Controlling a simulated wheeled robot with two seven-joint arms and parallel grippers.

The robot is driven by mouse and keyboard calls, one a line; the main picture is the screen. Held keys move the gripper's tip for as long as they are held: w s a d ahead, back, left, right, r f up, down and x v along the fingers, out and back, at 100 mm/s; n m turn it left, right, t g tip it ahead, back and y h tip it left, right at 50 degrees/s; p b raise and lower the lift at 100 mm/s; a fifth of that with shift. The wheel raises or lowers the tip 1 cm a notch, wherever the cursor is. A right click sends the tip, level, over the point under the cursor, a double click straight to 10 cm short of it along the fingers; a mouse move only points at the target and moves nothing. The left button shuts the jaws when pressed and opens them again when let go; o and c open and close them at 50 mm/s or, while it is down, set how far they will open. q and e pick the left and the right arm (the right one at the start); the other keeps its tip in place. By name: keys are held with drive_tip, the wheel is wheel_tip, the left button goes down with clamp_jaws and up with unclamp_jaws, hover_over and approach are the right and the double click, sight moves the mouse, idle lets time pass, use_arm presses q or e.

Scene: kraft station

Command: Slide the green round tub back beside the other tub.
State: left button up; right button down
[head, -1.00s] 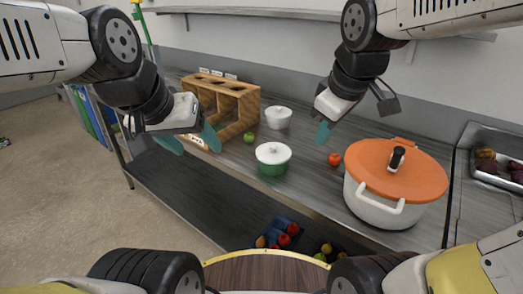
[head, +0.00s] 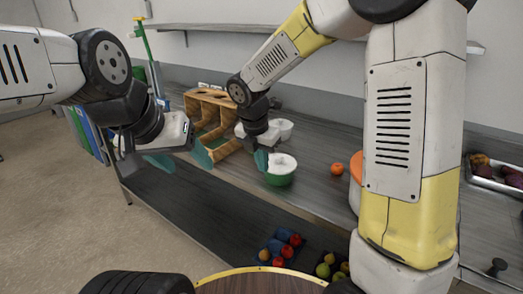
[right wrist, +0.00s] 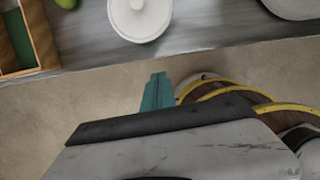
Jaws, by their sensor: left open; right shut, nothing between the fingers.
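The green round tub (head: 279,180) with a white lid stands upright near the front edge of the counter. Its pale round lid also shows at the top of the right wrist view (right wrist: 140,14). The other tub (head: 287,130), white, stands behind it, partly hidden by my right gripper. My right gripper (head: 262,161) is shut and empty at the front left of the green tub. In the right wrist view its teal fingers (right wrist: 157,92) are apart from the tub, over the floor side of the counter edge. My left gripper (head: 180,161) is open and empty, left of the tubs.
A wooden compartment box (head: 208,97) stands left of the tubs. An orange-red fruit (head: 337,168) lies to their right. A pot with an orange lid (head: 355,167) is mostly hidden by my right arm. Fruit trays (head: 284,246) sit on the lower shelf.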

sight(279, 170)
drive_tip(key=w+f, duration=0.1)
drive_tip(key=w+d+f, duration=0.1)
drive_tip(key=f, duration=0.1)
drive_tip(key=w+d+f, duration=0.1)
drive_tip(key=shift+w+d+f, duration=0.15)
drive_tip(key=shift+w+f, duration=0.05)
drive_tip(key=shift+f, duration=0.2)
drive_tip(key=shift+w+d, duration=0.3)
drive_tip(key=shift+w, duration=0.2)
